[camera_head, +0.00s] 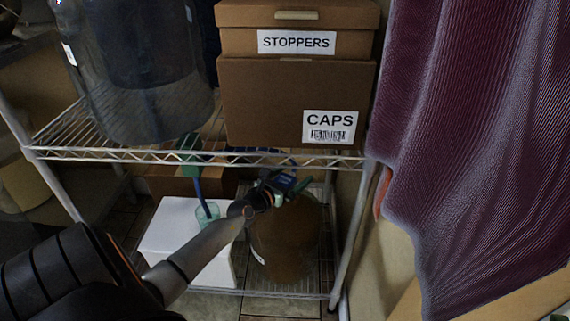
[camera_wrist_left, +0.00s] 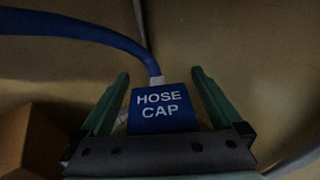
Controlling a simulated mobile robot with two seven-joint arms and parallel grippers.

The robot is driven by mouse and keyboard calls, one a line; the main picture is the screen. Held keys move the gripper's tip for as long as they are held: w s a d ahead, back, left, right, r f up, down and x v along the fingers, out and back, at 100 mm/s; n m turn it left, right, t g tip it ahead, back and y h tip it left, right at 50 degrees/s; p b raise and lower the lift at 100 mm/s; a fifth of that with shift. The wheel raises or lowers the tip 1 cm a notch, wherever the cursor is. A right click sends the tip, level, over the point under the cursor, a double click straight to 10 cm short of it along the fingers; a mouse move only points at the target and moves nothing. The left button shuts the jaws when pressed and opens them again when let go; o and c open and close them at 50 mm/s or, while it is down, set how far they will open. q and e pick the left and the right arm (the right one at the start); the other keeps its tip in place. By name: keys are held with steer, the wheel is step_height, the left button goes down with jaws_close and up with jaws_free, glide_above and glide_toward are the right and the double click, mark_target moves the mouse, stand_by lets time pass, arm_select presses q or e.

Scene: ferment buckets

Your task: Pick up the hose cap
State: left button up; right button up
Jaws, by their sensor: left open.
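The hose cap (camera_wrist_left: 160,108) is a blue block with white "HOSE CAP" lettering, low in the middle of the left wrist view. A blue hose (camera_wrist_left: 75,29) curves in from the upper left and ends at a pale piece at its top. My left gripper (camera_wrist_left: 160,76) is open, with one green finger on each side of the cap. Both fingers look apart from it. In the head view my left gripper (camera_head: 287,185) is under the upper wire shelf, above a brown bucket (camera_head: 285,245), and largely hides the cap. My right gripper is not in view.
The upper wire shelf (camera_head: 200,155) carries a CAPS box (camera_head: 265,105), a STOPPERS box (camera_head: 350,42) and a dark clear bucket (camera_head: 150,80). A maroon curtain (camera_head: 480,120) hangs at right.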

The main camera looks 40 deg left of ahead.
arm_select(q)
steer(key=shift+c, duration=0.2)
steer(key=c, duration=1.5)
steer(key=shift+c, duration=0.2)
steer(key=shift+r, duration=0.15)
